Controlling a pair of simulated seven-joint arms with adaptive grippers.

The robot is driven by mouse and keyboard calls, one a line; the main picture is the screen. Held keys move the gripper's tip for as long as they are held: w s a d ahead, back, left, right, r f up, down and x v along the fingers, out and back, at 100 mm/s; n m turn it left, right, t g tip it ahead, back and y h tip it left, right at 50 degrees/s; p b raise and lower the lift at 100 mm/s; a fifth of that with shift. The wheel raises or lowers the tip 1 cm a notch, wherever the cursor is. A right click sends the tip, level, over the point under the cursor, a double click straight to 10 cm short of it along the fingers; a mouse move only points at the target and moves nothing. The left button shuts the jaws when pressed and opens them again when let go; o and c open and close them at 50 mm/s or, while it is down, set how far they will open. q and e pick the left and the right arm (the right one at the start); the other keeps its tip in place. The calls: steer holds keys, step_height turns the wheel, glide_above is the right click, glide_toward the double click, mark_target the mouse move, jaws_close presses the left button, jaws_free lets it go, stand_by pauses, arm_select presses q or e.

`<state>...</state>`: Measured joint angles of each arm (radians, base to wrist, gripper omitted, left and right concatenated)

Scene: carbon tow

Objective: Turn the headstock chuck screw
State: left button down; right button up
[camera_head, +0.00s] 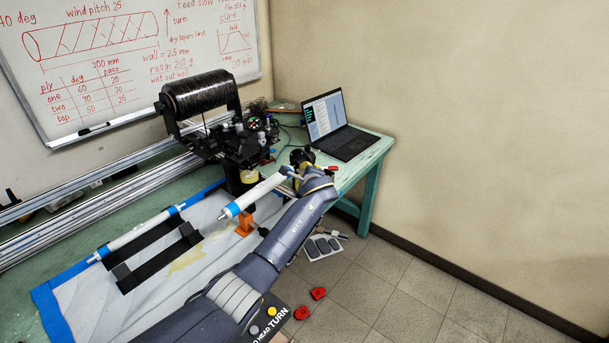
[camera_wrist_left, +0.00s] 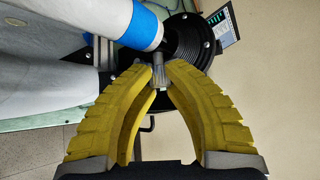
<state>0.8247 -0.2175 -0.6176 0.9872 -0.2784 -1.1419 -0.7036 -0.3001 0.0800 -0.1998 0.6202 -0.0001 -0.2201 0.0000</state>
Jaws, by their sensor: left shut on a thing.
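A white mandrel tube (camera_head: 252,195) with blue end bands runs up to the headstock chuck, and its near end is over an orange support (camera_head: 244,224). In the left wrist view, the tube's blue end (camera_wrist_left: 142,25) meets the dark round chuck (camera_wrist_left: 196,45). A small grey chuck screw (camera_wrist_left: 159,75) sticks out there. My left gripper (camera_wrist_left: 161,73) is shut on the screw with its yellow fingertips. In the head view, the left gripper (camera_head: 298,172) is at the chuck, mostly hidden by its own arm. My right gripper is not in view.
A second white tube (camera_head: 138,234) lies on a black rack at left. A laptop (camera_head: 337,124) sits on the green table (camera_head: 368,162). A button panel (camera_head: 272,322) is at the bottom. The floor at right is mostly clear.

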arm_select(q)
steer(key=shift+w+a, duration=0.1)
steer(key=shift+a, duration=0.2)
steer(key=c, duration=1.6)
jaws_free()
steer(key=o, duration=0.3)
steer(key=shift+d, duration=0.1)
steer(key=shift+o, duration=0.2)
steer(key=v, duration=0.7)
steer(key=shift+s+r, duration=0.15)
steer(key=shift+s, duration=0.1)
